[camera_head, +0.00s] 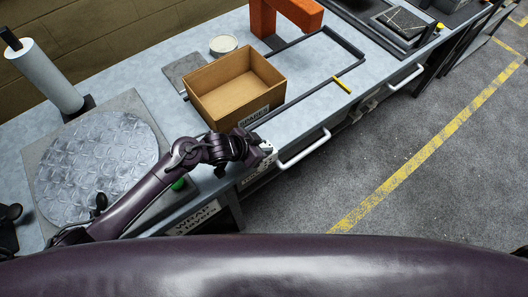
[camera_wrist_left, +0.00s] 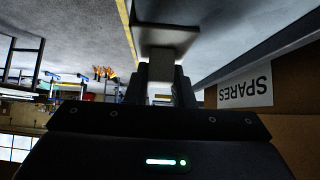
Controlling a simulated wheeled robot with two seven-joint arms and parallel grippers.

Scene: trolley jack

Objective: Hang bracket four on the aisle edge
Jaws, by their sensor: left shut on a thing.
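My left gripper (camera_head: 262,150) is at the aisle edge of the blue-grey bench (camera_head: 150,68), just in front of the cardboard box marked SPARES (camera_head: 232,90). In the left wrist view, the gripper (camera_wrist_left: 166,88) is shut on a pale grey bracket (camera_wrist_left: 165,40), with a stem between the fingers and a wider plate beyond them. Whether this is bracket four I cannot tell, as no number is readable. Whether it touches the bench edge is also unclear. My right gripper is not in view.
White handles (camera_head: 303,148) stick out from the bench front near my left gripper. A dark frame with a yellow piece (camera_head: 343,85) lies right of the box. A round patterned plate (camera_head: 97,165) lies at left. The aisle floor (camera_head: 370,150) is clear.

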